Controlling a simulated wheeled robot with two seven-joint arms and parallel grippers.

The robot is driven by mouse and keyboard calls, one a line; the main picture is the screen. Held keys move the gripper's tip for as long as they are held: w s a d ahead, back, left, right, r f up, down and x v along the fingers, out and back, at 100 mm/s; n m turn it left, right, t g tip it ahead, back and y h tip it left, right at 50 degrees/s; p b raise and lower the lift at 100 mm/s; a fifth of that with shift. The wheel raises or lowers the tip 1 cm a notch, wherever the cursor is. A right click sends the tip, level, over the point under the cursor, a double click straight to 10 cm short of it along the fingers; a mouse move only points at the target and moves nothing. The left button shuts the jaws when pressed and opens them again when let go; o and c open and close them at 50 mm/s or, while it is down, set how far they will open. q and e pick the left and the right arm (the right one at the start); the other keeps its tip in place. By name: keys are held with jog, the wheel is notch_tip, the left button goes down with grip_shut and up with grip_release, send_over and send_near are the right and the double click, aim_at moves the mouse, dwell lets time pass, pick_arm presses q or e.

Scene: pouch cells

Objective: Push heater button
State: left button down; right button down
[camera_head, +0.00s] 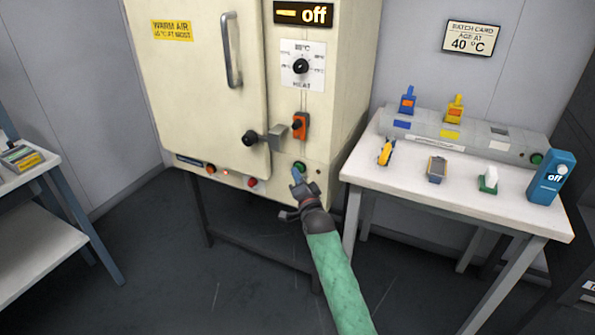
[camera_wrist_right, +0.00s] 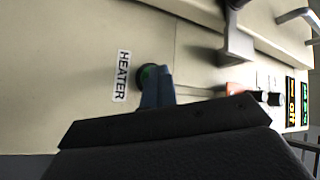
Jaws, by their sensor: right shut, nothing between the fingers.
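The heater button is a green button in a dark ring on the lower front of the cream oven, at the lower right in the head view (camera_head: 301,167). In the right wrist view the button (camera_wrist_right: 146,77) sits beside a "HEATER" label (camera_wrist_right: 123,76) and is partly hidden by my blue fingertips. My right gripper (camera_head: 296,174) is shut and empty, its tips at the button; I cannot tell whether they touch it. The oven display (camera_head: 303,13) reads "off". My left gripper is not in view.
The oven door (camera_head: 200,75) is shut, with a latch (camera_head: 268,138) above the button. An orange switch (camera_head: 300,125) and a red button (camera_head: 252,183) are nearby. A white table (camera_head: 420,185) with tools stands right; a shelf (camera_head: 40,240) stands left.

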dwell(0.3)
jog(key=shift+s+a+p, duration=0.25)
jog(key=shift+s+p, duration=0.2)
jog(key=shift+p, duration=0.05)
jog(key=s+a+p, duration=0.2)
jog(key=s+a, duration=0.1)
jog(key=s, duration=0.2)
jog(key=shift+p, duration=0.35)
jog(key=shift+s, duration=0.1)
dwell(0.4)
